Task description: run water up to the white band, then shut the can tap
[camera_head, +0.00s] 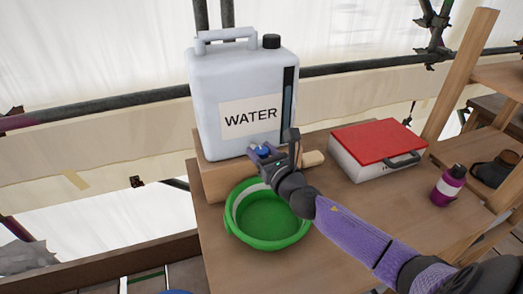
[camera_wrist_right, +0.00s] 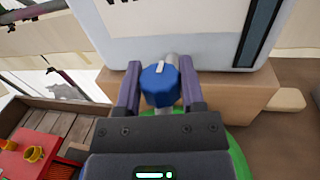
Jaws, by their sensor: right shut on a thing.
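The white water can (camera_head: 240,85), labelled WATER, stands upright on a wooden block (camera_head: 222,182) on the bench. Its blue tap knob (camera_wrist_right: 159,85), with a white mark on top, sits low on the can's front. My right gripper (camera_head: 268,152) is shut on the knob, one finger on each side. The knob also shows in the head view (camera_head: 262,150). A green basin (camera_head: 262,243) stands below the tap, with a white band (camera_head: 236,205) inside its wall. My right gripper and wrist hide part of the basin. I cannot make out a water stream or water level. My left gripper is out of view.
A white box with a red lid (camera_head: 378,142) and a purple bottle (camera_head: 448,186) stand right of the basin. A wooden piece (camera_head: 312,158) lies beside the block. A scaffold pole (camera_head: 130,98) runs behind the can. The wrist view shows a red tray (camera_wrist_right: 25,155) at lower left.

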